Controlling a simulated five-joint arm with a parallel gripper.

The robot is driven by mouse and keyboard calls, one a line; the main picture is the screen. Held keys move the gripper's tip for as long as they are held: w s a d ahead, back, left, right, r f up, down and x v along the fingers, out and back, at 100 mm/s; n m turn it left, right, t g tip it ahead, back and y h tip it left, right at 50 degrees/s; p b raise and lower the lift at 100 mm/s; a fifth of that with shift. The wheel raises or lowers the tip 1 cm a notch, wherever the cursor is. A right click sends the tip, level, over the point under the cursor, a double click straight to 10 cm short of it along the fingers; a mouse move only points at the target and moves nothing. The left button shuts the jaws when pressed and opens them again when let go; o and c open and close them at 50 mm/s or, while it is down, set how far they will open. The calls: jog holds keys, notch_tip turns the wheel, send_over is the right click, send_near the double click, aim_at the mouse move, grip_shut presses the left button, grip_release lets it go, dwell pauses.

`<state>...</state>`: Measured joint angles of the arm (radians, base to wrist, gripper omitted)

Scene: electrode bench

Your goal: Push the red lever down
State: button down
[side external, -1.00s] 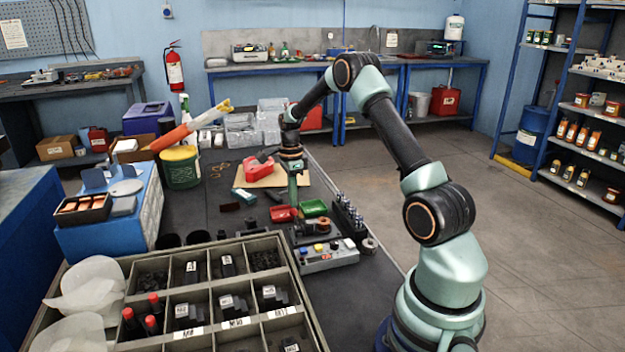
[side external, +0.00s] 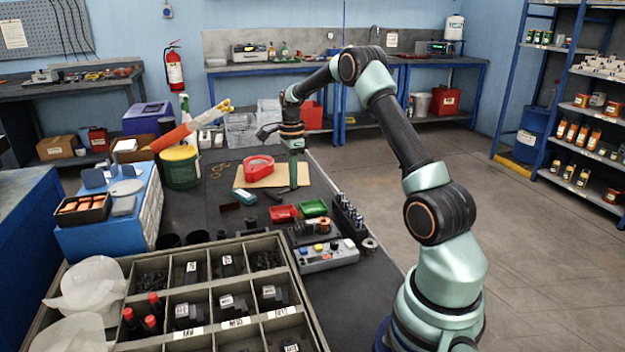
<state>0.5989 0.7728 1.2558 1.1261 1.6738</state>
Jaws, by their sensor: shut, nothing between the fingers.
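My gripper (side external: 293,182) points straight down above the bench, fingers shut and empty. It is just right of a red ring-shaped piece (side external: 259,164) on a tan board (side external: 240,180). I cannot tell whether this red piece is the lever, and no other red lever stands out clearly. The fingertips look apart from the red piece; their height over the bench is hard to judge. A grey control box (side external: 328,258) with small coloured buttons sits nearer the camera.
A red tray (side external: 283,214) and a green tray (side external: 314,208) lie in front of my gripper. A black rack of bottles (side external: 347,217) stands to their right. A large compartment tray (side external: 205,338) fills the near bench. A green can (side external: 180,168) stands at left.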

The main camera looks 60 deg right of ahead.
jog(key=w+d+r, duration=0.4)
jog(key=shift+d+r, duration=0.25)
jog(key=shift+d, duration=0.1)
jog(key=shift+w, duration=0.1)
dwell(0.6)
jog(key=s+a+r+n+t+h, duration=0.1)
jog(key=a+r+n, duration=0.55)
jog(key=a, duration=0.25)
jog(key=s+a+r+n+t, duration=0.1)
jog(key=a+r+n+t, duration=0.1)
jog(key=a+r+n, duration=0.45)
jog(key=s+a+f+n+t, duration=0.2)
jog(key=s+a+f+n, duration=0.1)
jog(key=s+a+n, duration=1)
jog(key=s+a, duration=0.3)
jog(key=a, duration=0.2)
jog(key=shift+s+a+t+y, duration=0.15)
jog(key=shift+t+y, duration=0.25)
